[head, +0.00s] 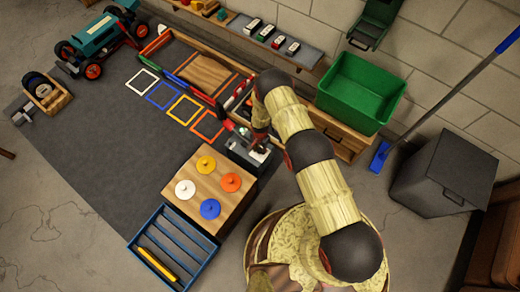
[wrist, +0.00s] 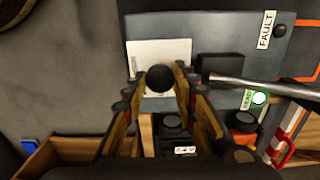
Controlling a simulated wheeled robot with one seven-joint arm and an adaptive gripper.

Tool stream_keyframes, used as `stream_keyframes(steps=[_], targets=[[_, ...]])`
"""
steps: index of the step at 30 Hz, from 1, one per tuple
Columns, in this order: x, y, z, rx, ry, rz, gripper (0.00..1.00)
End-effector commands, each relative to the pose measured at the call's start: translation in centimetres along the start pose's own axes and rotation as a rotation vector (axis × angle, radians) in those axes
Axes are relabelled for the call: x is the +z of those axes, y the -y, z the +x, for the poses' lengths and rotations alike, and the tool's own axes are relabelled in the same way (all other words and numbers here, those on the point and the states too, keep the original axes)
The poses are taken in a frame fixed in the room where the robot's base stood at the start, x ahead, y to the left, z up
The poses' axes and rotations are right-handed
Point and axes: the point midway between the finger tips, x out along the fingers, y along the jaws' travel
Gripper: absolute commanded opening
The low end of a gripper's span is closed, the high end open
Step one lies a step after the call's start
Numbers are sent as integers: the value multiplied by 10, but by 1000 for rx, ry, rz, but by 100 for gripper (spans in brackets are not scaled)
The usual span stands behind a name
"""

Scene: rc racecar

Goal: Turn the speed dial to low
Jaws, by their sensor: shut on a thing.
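A grey control panel (wrist: 220,28) fills the upper part of the wrist view. A black round knob (wrist: 160,77), which looks like the speed dial, stands over a white plate (wrist: 150,52) on it. My gripper (wrist: 159,88) is shut on this knob, with one finger on each side. The print on the plate is too small to read, so the dial's setting cannot be told. In the head view my gripper (head: 262,136) is at the control box (head: 240,153), and the dial is hidden there.
A metal rod (wrist: 265,86) crosses the panel right of my gripper, near a black block (wrist: 220,67) and a lit green lamp (wrist: 259,98). A wooden box with coloured discs (head: 213,194) stands in front of the control box. A green bin (head: 360,90) is to the right.

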Motion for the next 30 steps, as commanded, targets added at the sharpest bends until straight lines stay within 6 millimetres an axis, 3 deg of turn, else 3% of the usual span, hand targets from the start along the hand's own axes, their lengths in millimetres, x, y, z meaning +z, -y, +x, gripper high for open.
stream_keyframes(steps=[8, 17, 30], targets=[[0, 0, 0, 0, 0, 0, 2], [0, 0, 0, 0, 0, -45, 2], [0, 0, 0, 0, 0, -362, 2]])
